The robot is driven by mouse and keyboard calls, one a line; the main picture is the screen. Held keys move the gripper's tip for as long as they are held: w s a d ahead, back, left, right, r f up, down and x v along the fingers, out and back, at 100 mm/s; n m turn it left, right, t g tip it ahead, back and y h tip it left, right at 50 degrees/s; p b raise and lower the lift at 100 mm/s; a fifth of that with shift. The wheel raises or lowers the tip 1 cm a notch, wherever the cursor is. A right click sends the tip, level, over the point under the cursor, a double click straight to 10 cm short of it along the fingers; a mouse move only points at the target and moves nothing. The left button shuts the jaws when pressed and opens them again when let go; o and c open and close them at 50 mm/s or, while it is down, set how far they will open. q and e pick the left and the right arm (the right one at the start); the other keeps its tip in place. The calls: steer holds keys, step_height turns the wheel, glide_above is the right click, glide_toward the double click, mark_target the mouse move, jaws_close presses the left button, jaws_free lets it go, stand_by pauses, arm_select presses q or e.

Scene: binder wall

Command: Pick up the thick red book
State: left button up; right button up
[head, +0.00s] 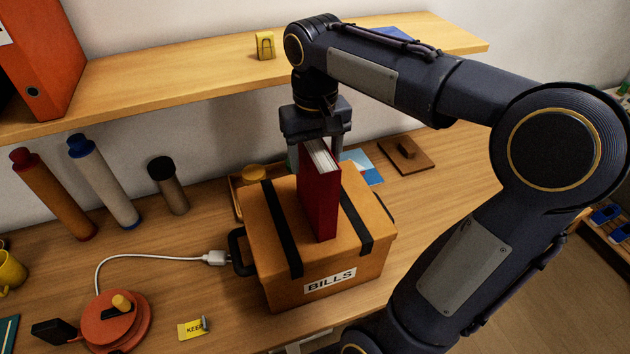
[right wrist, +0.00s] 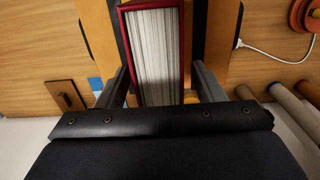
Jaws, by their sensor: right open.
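The thick red book (head: 320,197) stands upright on top of the orange-brown box labelled BILLS (head: 275,235), its white pages facing up. My right gripper (head: 318,152) is above the book's far end, pointing down. In the right wrist view the red book (right wrist: 153,55) lies between the two open fingers (right wrist: 163,82), one on each side. Small gaps show between the fingers and the covers, though contact is hard to judge. My left gripper is not in view.
A wooden shelf (head: 180,85) runs above the desk, with an orange binder (head: 45,50) at its left. Tubes stand left of the box. A red cable reel (head: 112,322) and a yellow tag (head: 192,328) lie front left. A wooden block on a board (head: 406,153) lies right.

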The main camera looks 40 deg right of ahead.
steer(key=shift+f, duration=1)
jaws_close()
